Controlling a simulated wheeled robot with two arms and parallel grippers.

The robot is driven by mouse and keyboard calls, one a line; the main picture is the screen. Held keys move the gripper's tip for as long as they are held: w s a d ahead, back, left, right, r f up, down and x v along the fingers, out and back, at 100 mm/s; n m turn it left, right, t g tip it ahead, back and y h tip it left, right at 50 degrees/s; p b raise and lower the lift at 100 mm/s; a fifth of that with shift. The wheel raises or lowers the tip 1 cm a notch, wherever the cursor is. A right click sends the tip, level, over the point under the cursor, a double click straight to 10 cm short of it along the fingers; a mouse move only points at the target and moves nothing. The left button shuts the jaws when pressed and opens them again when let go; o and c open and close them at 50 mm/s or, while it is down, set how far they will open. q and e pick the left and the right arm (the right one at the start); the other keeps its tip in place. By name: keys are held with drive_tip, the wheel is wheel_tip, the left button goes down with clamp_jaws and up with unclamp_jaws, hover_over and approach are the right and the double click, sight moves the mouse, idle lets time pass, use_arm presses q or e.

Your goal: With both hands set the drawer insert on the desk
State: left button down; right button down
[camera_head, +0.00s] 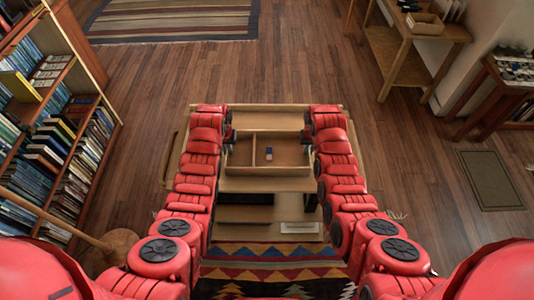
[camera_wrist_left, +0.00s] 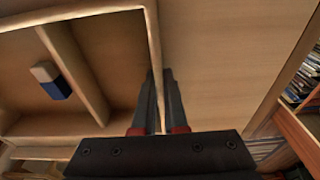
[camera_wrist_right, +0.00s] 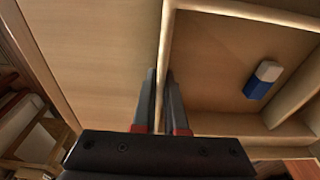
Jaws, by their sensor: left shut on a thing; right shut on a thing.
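The drawer insert (camera_head: 268,171) is a shallow light-wood tray with a divider, level in the middle of the head view. A blue and white block (camera_head: 269,153) lies inside it. My left gripper (camera_head: 229,143) is shut on the insert's left wall; the left wrist view shows the wall (camera_wrist_left: 153,35) between the fingers. My right gripper (camera_head: 309,143) is shut on the right wall, which also shows in the right wrist view (camera_wrist_right: 166,35). The wooden desk (camera_head: 265,119) extends beyond and below the insert. I cannot tell whether the insert touches the desk.
A full bookcase (camera_head: 60,120) stands at the left. A wooden side table (camera_head: 410,45) with a box (camera_head: 425,24) stands at the back right. A patterned rug (camera_head: 270,262) lies in front of the desk. The wood floor around the desk is mostly clear.

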use_arm(q)
drive_tip(key=shift+r, duration=0.15)
use_arm(e)
drive_tip(key=shift+r, duration=0.15)
